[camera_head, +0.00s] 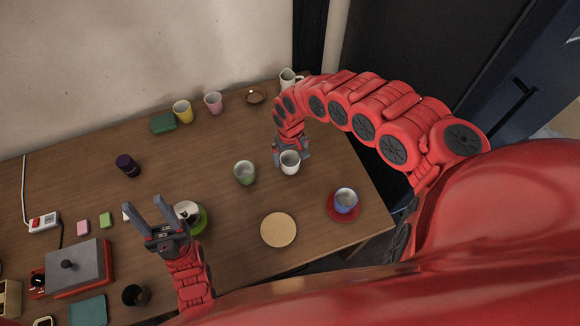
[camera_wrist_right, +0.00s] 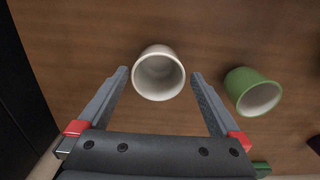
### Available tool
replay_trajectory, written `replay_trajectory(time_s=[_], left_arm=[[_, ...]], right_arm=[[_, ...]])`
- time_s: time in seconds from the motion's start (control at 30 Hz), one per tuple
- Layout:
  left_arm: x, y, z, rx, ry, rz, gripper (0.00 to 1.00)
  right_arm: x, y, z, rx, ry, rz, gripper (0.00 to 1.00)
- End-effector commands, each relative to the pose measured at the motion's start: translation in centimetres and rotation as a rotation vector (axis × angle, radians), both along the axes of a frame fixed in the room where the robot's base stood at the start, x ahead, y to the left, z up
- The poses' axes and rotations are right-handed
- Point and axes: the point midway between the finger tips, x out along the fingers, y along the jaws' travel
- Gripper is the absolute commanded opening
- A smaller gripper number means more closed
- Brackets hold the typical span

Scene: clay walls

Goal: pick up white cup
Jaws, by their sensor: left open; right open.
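A white cup (camera_head: 290,163) stands upright on the wooden table, right of the green cup. My right gripper (camera_head: 291,153) is open at this cup, with one finger on each side. In the right wrist view the white cup (camera_wrist_right: 159,73) sits between the open fingertips of my right gripper (camera_wrist_right: 159,76), with a small gap showing on both sides. My left gripper (camera_head: 146,206) is open and empty over the left part of the table. Another white cup (camera_head: 187,209) on a green saucer (camera_head: 203,223) is partly hidden by my left gripper.
A green cup (camera_head: 245,172) stands close by, also in the right wrist view (camera_wrist_right: 254,92). A blue cup (camera_head: 346,200) is on a red saucer (camera_head: 332,213). A round tan disc (camera_head: 278,230) lies nearer. A white mug (camera_head: 289,78) stands at the back.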

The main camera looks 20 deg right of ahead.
Motion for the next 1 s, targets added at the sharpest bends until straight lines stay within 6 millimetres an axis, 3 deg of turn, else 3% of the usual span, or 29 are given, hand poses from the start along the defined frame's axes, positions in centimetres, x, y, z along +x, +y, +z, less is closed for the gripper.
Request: replay_trajectory(time_s=[0.5, 0.8, 0.87, 1.0], left_arm=[[0.0, 0.0, 0.6, 0.000, 0.000, 0.000, 0.50], [0.0, 0.0, 0.6, 0.000, 0.000, 0.000, 0.50], [0.0, 0.0, 0.6, 0.000, 0.000, 0.000, 0.50], [0.0, 0.0, 0.6, 0.000, 0.000, 0.000, 0.50]], right_arm=[[0.3, 0.0, -4.8, 0.002, -0.001, 0.002, 1.00], [0.4, -0.2, -5.2, -0.001, -0.003, 0.001, 1.00], [0.4, -0.2, -5.2, -0.001, -0.003, 0.001, 0.93], [0.4, -0.2, -5.2, -0.001, -0.002, 0.001, 0.68]])
